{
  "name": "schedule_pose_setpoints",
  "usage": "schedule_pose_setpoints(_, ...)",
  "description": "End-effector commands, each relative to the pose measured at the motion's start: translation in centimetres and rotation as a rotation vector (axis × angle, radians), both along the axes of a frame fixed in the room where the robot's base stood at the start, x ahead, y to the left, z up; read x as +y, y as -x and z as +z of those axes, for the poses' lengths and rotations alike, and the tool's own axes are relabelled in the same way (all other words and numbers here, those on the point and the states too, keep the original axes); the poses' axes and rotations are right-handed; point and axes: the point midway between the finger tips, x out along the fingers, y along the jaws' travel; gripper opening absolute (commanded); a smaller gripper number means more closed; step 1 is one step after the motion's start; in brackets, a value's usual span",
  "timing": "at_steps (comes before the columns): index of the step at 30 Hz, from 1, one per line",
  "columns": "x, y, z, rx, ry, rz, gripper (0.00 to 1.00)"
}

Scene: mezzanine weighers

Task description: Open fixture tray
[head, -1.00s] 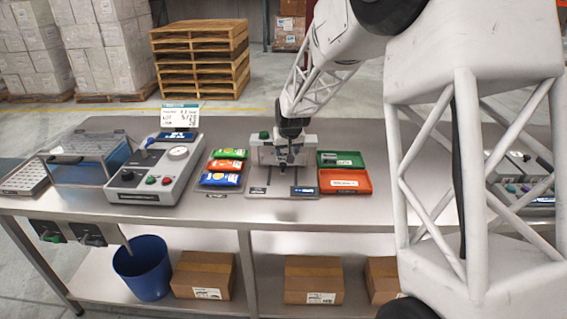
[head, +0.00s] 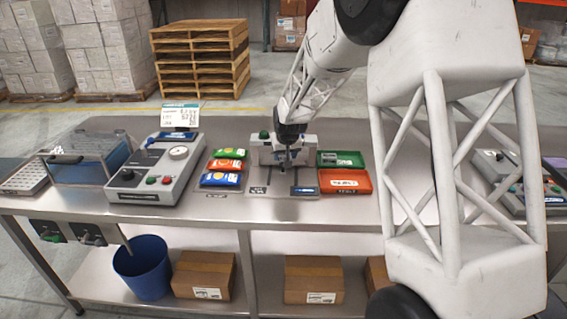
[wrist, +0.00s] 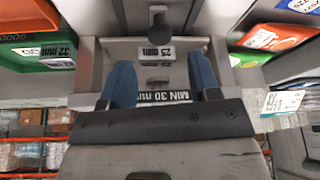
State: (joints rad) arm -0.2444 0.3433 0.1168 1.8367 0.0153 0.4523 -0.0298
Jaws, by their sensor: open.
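The grey fixture (head: 308,153) stands at the middle of the bench, with a green knob (head: 264,134) on its upper left. My gripper (head: 287,168) is down in front of it and hides part of its face. In the wrist view my gripper (wrist: 162,82) is open, its two blue fingers apart with nothing held between them. A "MIN 30 mm" label shows between the fingers. A dark knob (wrist: 158,38) on the fixture lies a little beyond the fingertips, near a "25 mm" label. I cannot tell which part is the tray or whether it is open.
Green (head: 341,159) and orange (head: 345,182) bins stand right of the fixture. Green, orange and blue packets (head: 224,166) lie to its left. A grey weigher (head: 150,180) with buttons and a clear-lidded blue box (head: 85,162) stand farther left. Bare bench lies along the front.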

Motion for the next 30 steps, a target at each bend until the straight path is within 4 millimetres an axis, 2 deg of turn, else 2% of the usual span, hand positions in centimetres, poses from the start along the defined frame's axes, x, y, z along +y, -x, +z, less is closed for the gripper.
schedule_pose_setpoints(7,0.3,-1.0,-2.5,0.001,0.000,0.000,0.56)
schedule_pose_setpoints(15,0.5,-1.8,-4.3,0.000,0.000,0.000,0.56)
schedule_pose_setpoints(29,0.5,-1.9,-4.8,-0.001,0.000,0.000,0.56)
schedule_pose_setpoints(30,0.5,-1.9,-4.8,0.000,0.000,0.000,0.50)
